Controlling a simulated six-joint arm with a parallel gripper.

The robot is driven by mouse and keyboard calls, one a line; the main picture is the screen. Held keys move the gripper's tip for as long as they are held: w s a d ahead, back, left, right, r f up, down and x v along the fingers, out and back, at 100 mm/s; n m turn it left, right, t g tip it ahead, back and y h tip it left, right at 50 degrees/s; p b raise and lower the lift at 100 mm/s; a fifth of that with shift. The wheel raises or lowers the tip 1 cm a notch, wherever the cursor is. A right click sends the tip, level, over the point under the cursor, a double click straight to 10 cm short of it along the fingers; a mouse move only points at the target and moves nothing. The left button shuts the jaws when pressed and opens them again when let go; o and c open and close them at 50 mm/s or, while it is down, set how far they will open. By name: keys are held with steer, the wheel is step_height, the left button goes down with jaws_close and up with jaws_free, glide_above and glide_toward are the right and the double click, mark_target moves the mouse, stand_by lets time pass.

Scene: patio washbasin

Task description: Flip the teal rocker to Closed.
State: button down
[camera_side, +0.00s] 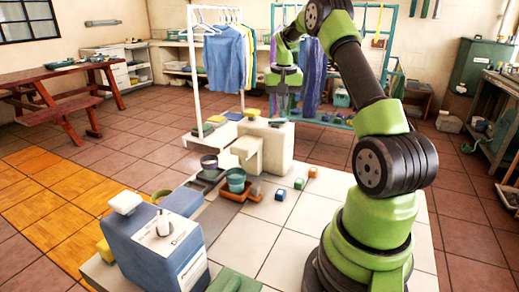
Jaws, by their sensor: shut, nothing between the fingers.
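My gripper (283,100) is raised over the back of the pale work surface, above the cream block (275,150), and is shut with nothing in it. It is well apart from the blue box (165,255) at the front left. That box has a white panel (168,236) on its sloped top with a small grey upright part (164,222) on it. I cannot make out a teal rocker or any Closed marking for certain at this size.
A clothes rack (195,85) stands behind. The tiled front middle is clear.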

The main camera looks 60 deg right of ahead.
steer(key=shift+f, duration=1.45)
stand_by(0.4)
steer(key=shift+r, duration=3.55)
steer(key=a+r+n+t, duration=0.1)
steer(key=a+r+n, duration=0.1)
steer(key=a+r, duration=0.5)
steer(key=a+r+n+t, duration=0.2)
steer(key=a+r, duration=0.1)
steer(key=a, duration=0.9)
steer(key=s+a+f+n+t+y, duration=0.2)
steer(key=s+a+n+t+y, duration=0.1)
steer(key=s+a, duration=1)
steer(key=a+n, duration=0.1)
steer(key=a, duration=0.2)
steer(key=shift+f+y, duration=0.3)
steer(key=shift+f, duration=0.05)
